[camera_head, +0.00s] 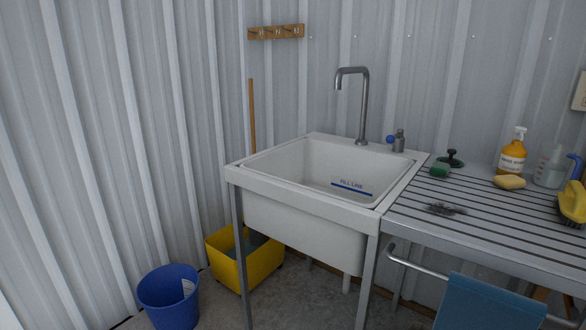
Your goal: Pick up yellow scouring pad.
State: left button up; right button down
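A small yellow pad (509,182), which looks like the scouring pad, lies on the slatted metal drainboard (480,239) right of the sink. It lies flat in front of an orange soap bottle (513,158) and appears apart from it. A yellow brush (572,203) with dark bristles sits to its right at the picture's edge. A small green pad (439,171) lies to its left near the sink rim. Neither of my grippers shows in the head view.
A white sink (302,205) with a tall faucet (363,98) stands in the middle. A blue cloth (487,302) hangs in front. Blue (169,300) and yellow (229,270) buckets stand on the floor.

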aim_at(508, 181)
jog(key=z, duration=1.35)
jog(key=j, duration=0.1)
